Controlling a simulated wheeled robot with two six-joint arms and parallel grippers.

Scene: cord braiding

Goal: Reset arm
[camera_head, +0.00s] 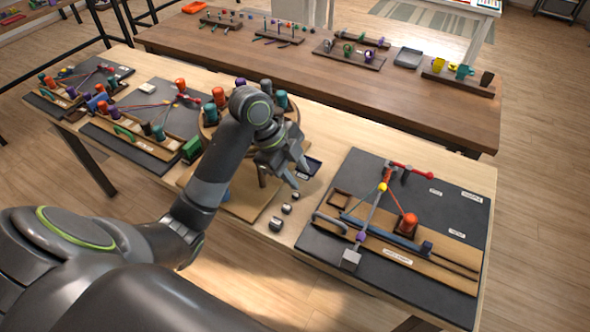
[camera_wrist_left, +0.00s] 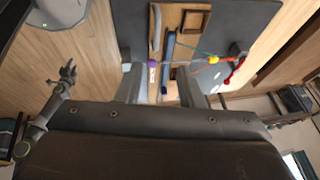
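My left gripper (camera_head: 292,166) hangs over the near table between the round braiding stand (camera_head: 209,119) and the dark cord board (camera_head: 340,255). Its fingers are apart and empty; they also show apart in the left wrist view (camera_wrist_left: 160,88). The arm hides part of the stand. The board carries a yellow bead (camera_head: 382,187), a red peg (camera_head: 409,222), a grey block (camera_head: 350,258) and stretched cords. My right gripper (camera_wrist_left: 68,72) shows small in the left wrist view, away from the board, with its fingers seemingly apart. It is outside the head view.
Small dark metal weights (camera_head: 277,224) lie between the stand and the board. More cord boards (camera_head: 160,105) fill the table's left. A second wooden table (camera_head: 420,100) with small racks stands behind.

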